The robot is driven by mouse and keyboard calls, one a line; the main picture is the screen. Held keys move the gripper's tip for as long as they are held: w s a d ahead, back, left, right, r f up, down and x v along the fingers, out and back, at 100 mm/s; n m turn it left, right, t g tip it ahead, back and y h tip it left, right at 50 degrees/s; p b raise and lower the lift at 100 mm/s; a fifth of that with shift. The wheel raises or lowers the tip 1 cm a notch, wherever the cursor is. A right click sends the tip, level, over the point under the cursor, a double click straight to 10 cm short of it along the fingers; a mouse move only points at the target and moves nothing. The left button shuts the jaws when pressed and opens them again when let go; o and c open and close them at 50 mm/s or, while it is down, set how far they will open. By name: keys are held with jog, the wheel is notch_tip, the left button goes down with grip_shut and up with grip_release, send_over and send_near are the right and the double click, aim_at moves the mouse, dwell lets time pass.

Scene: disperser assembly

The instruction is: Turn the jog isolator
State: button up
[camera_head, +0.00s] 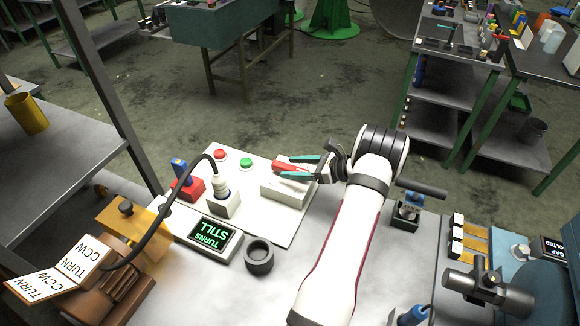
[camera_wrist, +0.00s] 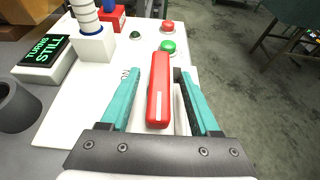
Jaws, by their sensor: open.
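The jog isolator is a white box (camera_head: 283,191) with a red bar handle (camera_head: 288,168) on top, at the back right of the white panel. In the wrist view the red handle (camera_wrist: 159,88) has a white stripe on its near end and points away from me. My gripper (camera_head: 279,166) is open, with one teal finger on each side of the handle. The wrist view shows my gripper (camera_wrist: 159,72) with visible gaps between both fingers and the handle. Part of the box is hidden by the fingers and the gripper body.
Red (camera_head: 219,154) and green (camera_head: 246,163) buttons sit beyond the isolator. A display (camera_head: 213,233) reads "TURNS STILL". A cabled plug (camera_head: 222,196), a red-based blue switch (camera_head: 184,182) and a dark cup (camera_head: 259,256) stand nearby. Cards (camera_head: 70,262) read "TURN CCW".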

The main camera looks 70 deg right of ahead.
jog(key=shift+w+f, duration=0.25)
jog(key=shift+w, duration=0.4)
grip_shut()
